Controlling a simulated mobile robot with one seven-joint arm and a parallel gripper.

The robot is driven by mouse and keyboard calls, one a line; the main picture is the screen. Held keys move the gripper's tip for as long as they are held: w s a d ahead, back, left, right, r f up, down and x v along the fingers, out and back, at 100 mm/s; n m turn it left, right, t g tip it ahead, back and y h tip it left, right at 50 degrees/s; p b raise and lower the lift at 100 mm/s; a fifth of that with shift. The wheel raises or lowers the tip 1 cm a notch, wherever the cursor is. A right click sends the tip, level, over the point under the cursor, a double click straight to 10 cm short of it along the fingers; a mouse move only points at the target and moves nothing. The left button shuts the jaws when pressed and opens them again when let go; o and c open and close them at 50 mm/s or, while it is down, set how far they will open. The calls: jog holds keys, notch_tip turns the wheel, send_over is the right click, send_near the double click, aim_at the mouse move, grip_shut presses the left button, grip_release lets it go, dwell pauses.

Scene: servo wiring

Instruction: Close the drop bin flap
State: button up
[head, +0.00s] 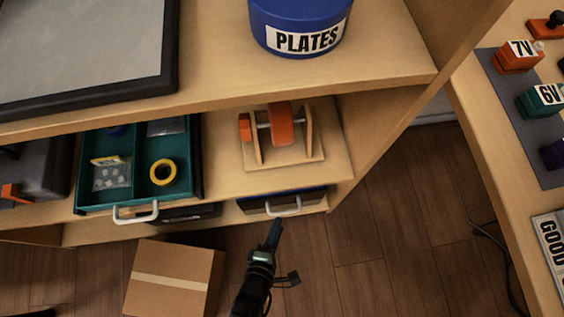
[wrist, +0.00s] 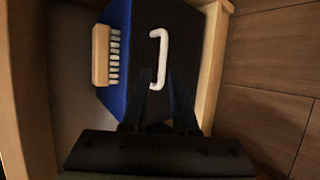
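The drop bin (head: 312,196) is a low dark box with blue edges under the lower shelf board at the right. What looks like its flap is a dark front panel with a white bar handle (head: 285,207). In the wrist view the dark panel (wrist: 184,45) and its white handle (wrist: 161,58) lie ahead of my fingers, with a blue side (wrist: 118,60) to the left. How far the flap stands open I cannot tell. My gripper (head: 275,226) is just below the handle in the head view. In the wrist view its two fingers (wrist: 158,98) are apart, with nothing visibly held.
A teal drawer (head: 125,200) with a yellow tape roll sticks out at the left. A cardboard box (head: 172,280) stands on the floor left of my arm.

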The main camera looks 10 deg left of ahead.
jog(key=p+v, duration=0.1)
jog(key=v, duration=0.4)
jog(key=shift+s+r, duration=0.1)
jog(key=shift+s, duration=0.25)
